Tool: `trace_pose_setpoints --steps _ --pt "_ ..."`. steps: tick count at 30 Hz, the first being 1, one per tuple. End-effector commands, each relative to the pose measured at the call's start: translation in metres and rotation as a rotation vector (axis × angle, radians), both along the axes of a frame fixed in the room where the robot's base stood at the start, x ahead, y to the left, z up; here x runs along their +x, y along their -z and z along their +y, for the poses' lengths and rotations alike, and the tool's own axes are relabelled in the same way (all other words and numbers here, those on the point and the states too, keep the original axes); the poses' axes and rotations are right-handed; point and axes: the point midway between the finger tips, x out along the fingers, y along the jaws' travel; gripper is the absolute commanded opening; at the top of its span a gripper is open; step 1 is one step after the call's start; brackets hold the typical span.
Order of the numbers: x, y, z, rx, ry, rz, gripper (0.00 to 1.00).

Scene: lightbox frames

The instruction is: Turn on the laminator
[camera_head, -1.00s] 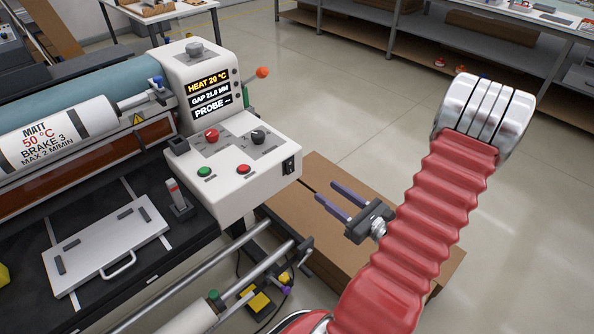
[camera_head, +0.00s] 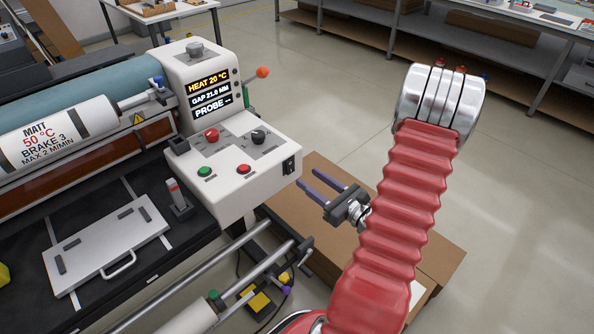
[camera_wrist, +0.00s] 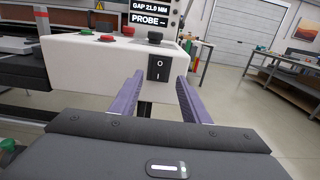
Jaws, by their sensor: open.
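The laminator's white control box (camera_head: 228,205) stands at the left in the head view. Its display (camera_head: 208,95) is lit and reads HEAT 20 °C, GAP 21.0 MM and PROBE --. A black rocker switch (camera_head: 289,166) sits on the box's right end face. In the wrist view the rocker switch (camera_wrist: 158,68), marked O and I, faces me just beyond and between my fingers. My gripper (camera_head: 314,182) is open and empty, its two purple fingers pointing toward that face, with a gap left between. It also shows in the wrist view (camera_wrist: 158,88).
The box top carries a green button (camera_head: 204,171), a red button (camera_head: 243,169), a red knob (camera_head: 211,135) and a black knob (camera_head: 258,136). Cardboard (camera_head: 340,240) lies below my gripper. Roller bars (camera_head: 235,270) run below the box. Open floor lies to the right.

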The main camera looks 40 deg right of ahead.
Motion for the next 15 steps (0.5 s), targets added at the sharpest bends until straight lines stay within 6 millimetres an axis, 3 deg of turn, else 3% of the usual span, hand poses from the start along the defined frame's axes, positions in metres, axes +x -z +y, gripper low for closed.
trace_pose_setpoints --steps 15 --pt "0.057 0.0 0.002 0.001 -0.002 0.0 0.42"
